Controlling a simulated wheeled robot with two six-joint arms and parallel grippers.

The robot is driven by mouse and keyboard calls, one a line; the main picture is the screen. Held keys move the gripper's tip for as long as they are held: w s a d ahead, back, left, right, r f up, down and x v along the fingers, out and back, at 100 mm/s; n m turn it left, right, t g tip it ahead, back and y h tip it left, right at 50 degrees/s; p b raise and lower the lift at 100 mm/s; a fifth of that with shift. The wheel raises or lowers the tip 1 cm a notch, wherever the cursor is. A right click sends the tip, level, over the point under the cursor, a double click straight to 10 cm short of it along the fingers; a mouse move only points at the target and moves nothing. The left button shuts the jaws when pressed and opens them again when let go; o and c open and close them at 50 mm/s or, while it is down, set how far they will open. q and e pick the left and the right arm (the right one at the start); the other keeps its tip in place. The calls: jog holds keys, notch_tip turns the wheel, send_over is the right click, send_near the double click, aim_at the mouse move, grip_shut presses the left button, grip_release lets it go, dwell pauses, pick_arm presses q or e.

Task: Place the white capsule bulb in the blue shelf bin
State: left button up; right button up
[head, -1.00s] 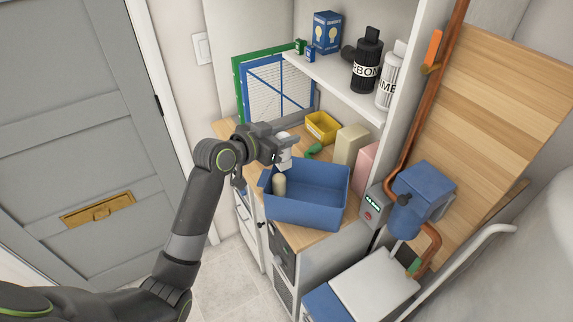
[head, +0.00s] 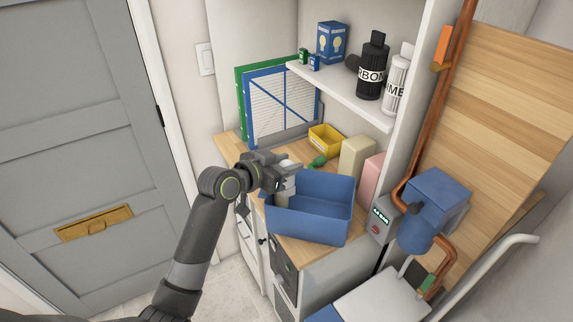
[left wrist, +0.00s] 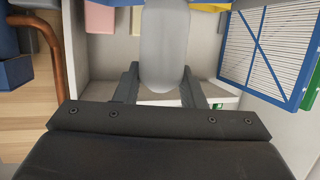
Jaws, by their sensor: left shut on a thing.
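My left gripper (head: 286,178) is at the left end of the blue bin (head: 322,222), low by its rim. It is shut on the white capsule bulb (left wrist: 165,45), which shows pale grey between the dark fingers in the left wrist view. In the head view a cream rounded piece (head: 281,201) shows inside the bin's left end, just below the gripper. I cannot tell whether it is part of the held bulb or a separate thing. The blue bin stands on the wooden counter (head: 233,146). My right gripper is not in view.
A yellow bin (head: 324,141), a green item (head: 317,162), a beige box (head: 356,158) and a pink box (head: 373,178) stand behind the blue bin. A white shelf (head: 345,98) with bottles overhangs the counter. Blue-framed filter (head: 283,105) leans at the back left.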

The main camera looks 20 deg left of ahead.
pick_arm(q)
jog(key=shift+f, duration=0.2)
jog(key=o, duration=0.9)
jog(key=shift+c, duration=0.2)
jog(key=shift+o, duration=0.6)
jog(key=shift+r, duration=0.3)
jog(key=p+v, duration=0.6)
jog(key=v, duration=0.6)
jog(key=shift+f, duration=0.1)
